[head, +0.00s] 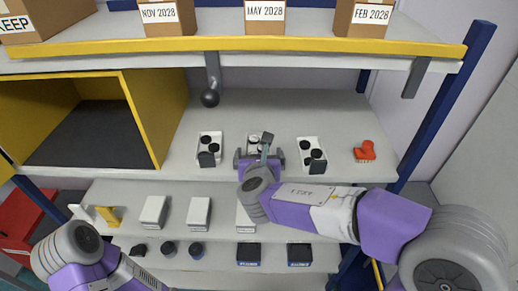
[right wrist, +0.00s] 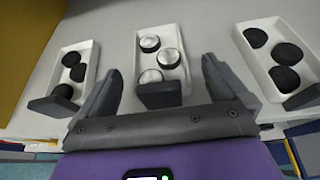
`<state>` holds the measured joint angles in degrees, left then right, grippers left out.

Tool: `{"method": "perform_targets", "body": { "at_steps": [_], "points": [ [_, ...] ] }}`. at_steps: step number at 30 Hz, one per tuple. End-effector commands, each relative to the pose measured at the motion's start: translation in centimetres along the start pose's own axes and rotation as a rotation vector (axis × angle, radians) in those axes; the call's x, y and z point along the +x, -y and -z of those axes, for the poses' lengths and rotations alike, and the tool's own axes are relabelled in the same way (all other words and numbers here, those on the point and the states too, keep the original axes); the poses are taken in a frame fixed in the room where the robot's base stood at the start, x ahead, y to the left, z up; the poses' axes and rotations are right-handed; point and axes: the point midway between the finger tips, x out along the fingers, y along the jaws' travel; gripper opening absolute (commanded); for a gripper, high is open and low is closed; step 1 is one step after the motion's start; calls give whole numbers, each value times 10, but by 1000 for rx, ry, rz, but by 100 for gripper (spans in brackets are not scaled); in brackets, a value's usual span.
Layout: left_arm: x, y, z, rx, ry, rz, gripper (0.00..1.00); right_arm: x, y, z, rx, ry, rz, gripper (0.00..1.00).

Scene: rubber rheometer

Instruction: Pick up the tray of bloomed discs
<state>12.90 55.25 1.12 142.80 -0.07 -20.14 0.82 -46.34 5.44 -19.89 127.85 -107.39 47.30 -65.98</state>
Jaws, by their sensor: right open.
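Three white trays of round discs stand in a row on the middle shelf. The middle tray (head: 252,138) holds discs with pale, whitish tops, and it also shows in the right wrist view (right wrist: 138,33). The left tray (right wrist: 92,54) and right tray (right wrist: 262,66) hold plain black discs. Each tray has a dark grip block at its front. My right gripper (right wrist: 160,72) is open at the middle tray, its fingers on either side of that tray's front block (right wrist: 160,95), apparently without closing on it. My left gripper is out of view.
An orange-red object (head: 364,151) sits right of the trays. A yellow-sided open box (head: 142,120) stands at left. A dark ball (head: 210,98) hangs on a bracket above. The yellow-edged shelf (head: 240,46) overhead carries dated cartons. Lower shelves hold white boxes and dark items.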

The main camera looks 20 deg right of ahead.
Motion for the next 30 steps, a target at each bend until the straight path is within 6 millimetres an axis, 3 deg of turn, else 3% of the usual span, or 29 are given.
{"method": "perform_targets", "body": {
  "at_steps": [6, 14, 24, 30],
  "points": [
    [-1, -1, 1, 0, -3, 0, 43, 26, 1, 1, -2, -3, 2, 100],
    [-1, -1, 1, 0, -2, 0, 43, 28, 1, 0, 0, -2, 0, 98],
    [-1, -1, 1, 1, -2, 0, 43, 28, 1, 1, 0, -3, 0, 46],
    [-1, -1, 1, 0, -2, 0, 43, 27, 1, 0, 0, -2, 0, 43]
  ]
}}
